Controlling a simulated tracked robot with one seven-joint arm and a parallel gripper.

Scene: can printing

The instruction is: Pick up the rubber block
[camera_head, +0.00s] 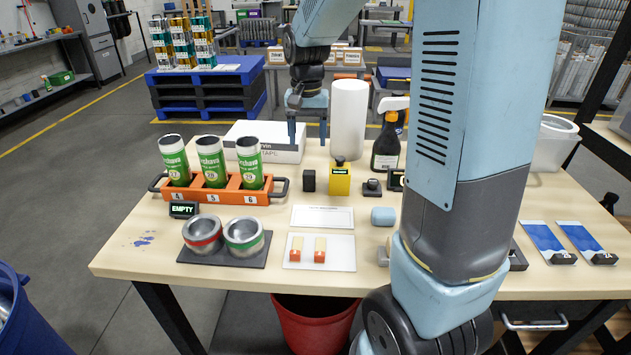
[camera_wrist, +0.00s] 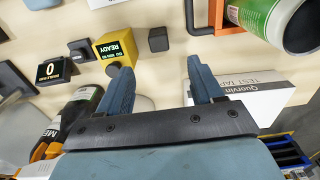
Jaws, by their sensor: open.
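A small dark block (camera_head: 308,180), which looks like the rubber block, stands on the wooden table just left of a yellow device (camera_head: 339,178). In the wrist view the dark block (camera_wrist: 158,40) shows beyond my fingertips, roughly in line with the gap between them. The yellow device (camera_wrist: 115,50) reads READY there. My gripper (camera_head: 307,138) points down with its fingers apart and nothing between them. In the wrist view my gripper (camera_wrist: 158,72) also shows open and empty.
An orange rack (camera_head: 222,190) holding green-and-white cans stands left of the block. A white roll (camera_head: 348,118) and a dark spray bottle (camera_head: 388,138) stand behind to the right. A pale-blue rounded piece (camera_head: 383,216) and a white plate (camera_head: 320,253) lie nearer the front.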

